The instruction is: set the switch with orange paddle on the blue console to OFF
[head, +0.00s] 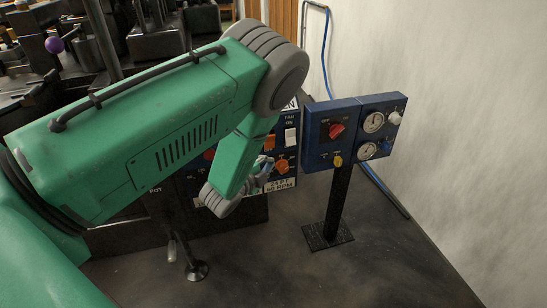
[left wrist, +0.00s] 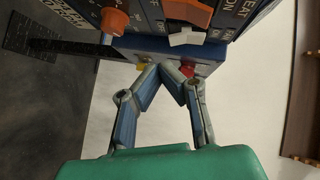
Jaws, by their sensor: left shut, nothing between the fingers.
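The blue console (head: 292,112) stands partly behind my left arm. Its orange paddle switch (head: 270,142) shows just right of my forearm, beside a white paddle (head: 291,137). The orange paddle also shows at the top of the left wrist view (left wrist: 188,12), with the white paddle (left wrist: 188,37) below it. I cannot tell the orange paddle's setting. My left gripper (head: 267,164) is just below the orange paddle in the head view. In the left wrist view its fingertips (left wrist: 160,70) meet, shut and empty, a little below the paddles. My right gripper is not in view.
Orange knobs (head: 282,166) (left wrist: 115,20) sit on the same console. A second blue panel (head: 318,148) with a red knob (head: 337,130), a yellow knob (head: 337,160) and gauges stands on a black post (head: 337,205) to the right. Open floor lies in front, with a wall at right.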

